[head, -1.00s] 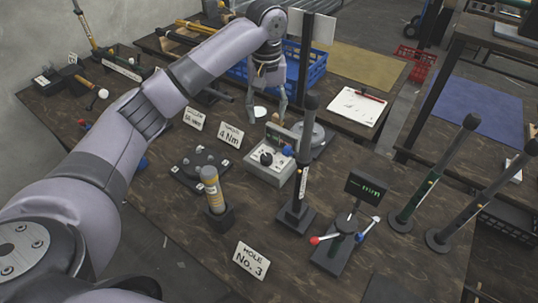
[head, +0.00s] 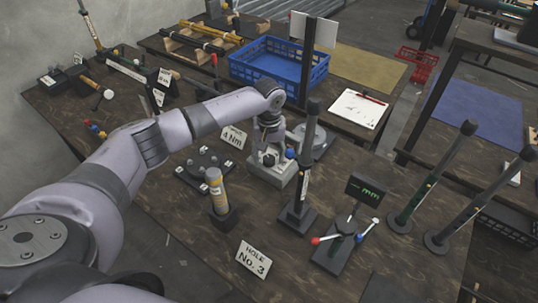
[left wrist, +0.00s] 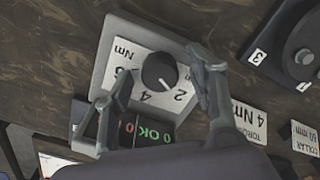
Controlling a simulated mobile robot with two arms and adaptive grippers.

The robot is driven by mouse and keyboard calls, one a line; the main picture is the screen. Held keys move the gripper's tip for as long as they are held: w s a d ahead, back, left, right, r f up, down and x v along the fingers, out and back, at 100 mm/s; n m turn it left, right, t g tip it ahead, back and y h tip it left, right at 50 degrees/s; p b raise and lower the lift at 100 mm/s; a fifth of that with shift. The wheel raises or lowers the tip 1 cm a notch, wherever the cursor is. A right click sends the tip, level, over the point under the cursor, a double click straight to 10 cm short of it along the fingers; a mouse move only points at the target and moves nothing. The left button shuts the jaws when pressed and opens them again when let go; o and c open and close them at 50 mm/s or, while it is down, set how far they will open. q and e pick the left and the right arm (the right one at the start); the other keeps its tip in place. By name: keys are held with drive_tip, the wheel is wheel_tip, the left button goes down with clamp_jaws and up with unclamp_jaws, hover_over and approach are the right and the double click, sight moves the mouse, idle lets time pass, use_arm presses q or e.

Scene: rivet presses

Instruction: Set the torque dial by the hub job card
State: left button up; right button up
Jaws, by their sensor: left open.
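The torque dial is a black knob (left wrist: 159,71) on a white-faced grey box (left wrist: 101,64). In the left wrist view its white pointer mark lies between the printed 2 and 4, seemingly nearer the 2. My left gripper (left wrist: 160,65) is open above the box, one finger on each side of the knob; contact is not clear. In the head view my left gripper (head: 268,155) is over the box (head: 272,176) and hides most of the dial. A card (left wrist: 247,119) reads "TORQUE 4 Nm"; it also stands behind the box in the head view (head: 233,137). My right gripper is not in view.
A black lever post (head: 304,165) stands close to the box's right.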

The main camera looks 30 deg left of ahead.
use_arm(q)
drive_tip(key=c, duration=1.1)
drive_tip(key=shift+c, duration=0.2)
drive_tip(key=shift+r+m+p, duration=0.2)
drive_tip(key=shift+m+p, duration=0.7)
drive_tip(key=shift+p, duration=0.3)
drive_tip(key=shift+m+p, duration=1.05)
drive_tip(key=shift+m, duration=0.15)
drive_tip(key=m+p, duration=0.1)
drive_tip(key=m, duration=0.2)
drive_tip(key=shift+f+m+p, duration=0.1)
drive_tip(key=shift+m+p, duration=0.2)
drive_tip(key=shift+p, duration=0.1)
drive_tip(key=shift+f+m+p, duration=0.1)
drive_tip(key=shift+m+p, duration=0.4)
drive_tip(key=shift+m, duration=1.4)
